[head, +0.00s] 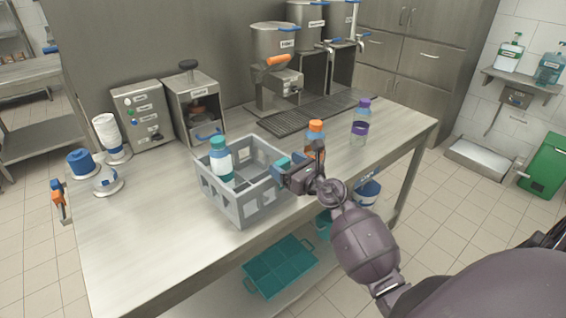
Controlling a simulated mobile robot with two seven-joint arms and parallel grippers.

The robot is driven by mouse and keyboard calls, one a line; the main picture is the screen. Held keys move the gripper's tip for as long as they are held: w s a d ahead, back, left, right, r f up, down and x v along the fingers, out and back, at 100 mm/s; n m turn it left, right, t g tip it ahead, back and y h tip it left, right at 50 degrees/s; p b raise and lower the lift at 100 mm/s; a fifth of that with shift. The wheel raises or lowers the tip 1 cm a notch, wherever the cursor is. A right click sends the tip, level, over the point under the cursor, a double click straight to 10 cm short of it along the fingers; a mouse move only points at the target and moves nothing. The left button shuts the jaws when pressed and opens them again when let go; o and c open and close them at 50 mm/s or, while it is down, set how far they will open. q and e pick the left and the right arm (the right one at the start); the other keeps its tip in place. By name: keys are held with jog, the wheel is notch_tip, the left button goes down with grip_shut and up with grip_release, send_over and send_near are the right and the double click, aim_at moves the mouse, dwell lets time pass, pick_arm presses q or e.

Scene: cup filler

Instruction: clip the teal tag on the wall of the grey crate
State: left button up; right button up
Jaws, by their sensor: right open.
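The grey crate (236,207) stands on the steel table, with a bottle (220,160) with a teal cap upright inside it. A small teal piece, seemingly the teal tag (283,162), shows at the crate's right wall, right by my right gripper. My right gripper (287,173) is open beside that wall. Its fingers partly cover this spot, so I cannot tell whether the tag sits fully over the wall or touches the fingers. My left gripper is not in view.
An orange-capped bottle (316,136) stands just behind my right gripper; a purple-capped bottle (360,122) is farther right. Dispensers (272,45) and a drip grate (300,120) line the back. Stacked cups (106,130) stand at left.

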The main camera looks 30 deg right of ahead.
jog(key=s+d, duration=0.1)
jog(key=s, duration=0.8)
jog(key=shift+d, duration=0.2)
jog(key=shift+w, duration=0.1)
jog(key=s+a+f+n+g+h, duration=0.1)
jog(key=s+a+f+n, duration=0.3)
jog(key=n, duration=0.7)
jog(key=s+a+f+n+g+h, duration=0.1)
jog(key=s+a+f+n+g, duration=0.2)
jog(key=s+f+n, duration=0.5)
jog(key=s+a+f+n+g+h, duration=0.1)
jog(key=s+a+f+n, duration=0.4)
jog(key=n, duration=1.1)
notch_tip(320, 180, down, 3)
jog(key=shift+s+f+g, duration=0.1)
jog(key=shift+s+g, duration=0.5)
jog(key=shift+s, duration=0.35)
